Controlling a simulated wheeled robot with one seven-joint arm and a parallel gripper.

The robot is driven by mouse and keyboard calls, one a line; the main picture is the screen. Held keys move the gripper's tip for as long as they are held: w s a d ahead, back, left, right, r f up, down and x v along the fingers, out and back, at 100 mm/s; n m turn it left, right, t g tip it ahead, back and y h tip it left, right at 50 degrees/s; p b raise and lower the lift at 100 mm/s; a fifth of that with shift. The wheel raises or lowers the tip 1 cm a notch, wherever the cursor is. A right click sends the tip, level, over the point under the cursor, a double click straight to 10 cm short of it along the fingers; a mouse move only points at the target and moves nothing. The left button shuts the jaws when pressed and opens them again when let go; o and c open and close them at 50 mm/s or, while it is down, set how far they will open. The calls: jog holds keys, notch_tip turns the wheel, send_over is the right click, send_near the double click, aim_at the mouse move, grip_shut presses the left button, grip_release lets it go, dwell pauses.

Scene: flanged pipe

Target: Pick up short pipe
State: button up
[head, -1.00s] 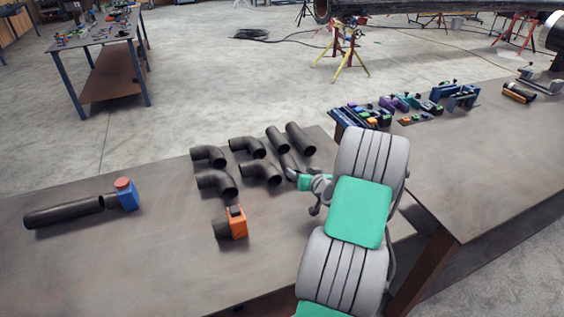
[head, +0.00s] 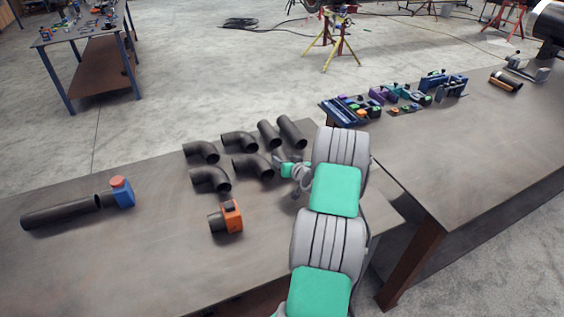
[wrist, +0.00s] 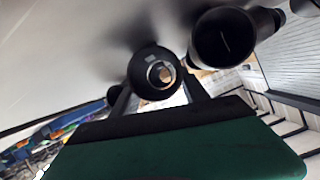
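Short straight dark pipes lie at the back right of the near table. One (head: 268,135) is beside another (head: 292,132). My gripper (head: 281,160) is low over the table just in front of them. In the wrist view, a dark round pipe end (wrist: 155,72) sits between the two black fingers of my gripper (wrist: 160,100). The fingers stand apart on either side of it, and I cannot see contact. A second pipe end (wrist: 224,38) is close on the right. In the head view, the fingertips are small and partly blend with the dark pipe there.
Several dark elbow pipes (head: 239,142) lie left of my gripper. An orange-collared pipe piece (head: 226,218) lies nearer. A long pipe (head: 62,212) with a blue block (head: 122,192) lies far left. Clamps and small tools (head: 380,98) are on the right table. The front of the near table is clear.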

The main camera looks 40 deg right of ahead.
grip_shut()
jog(key=shift+r, duration=0.1)
dwell(0.5)
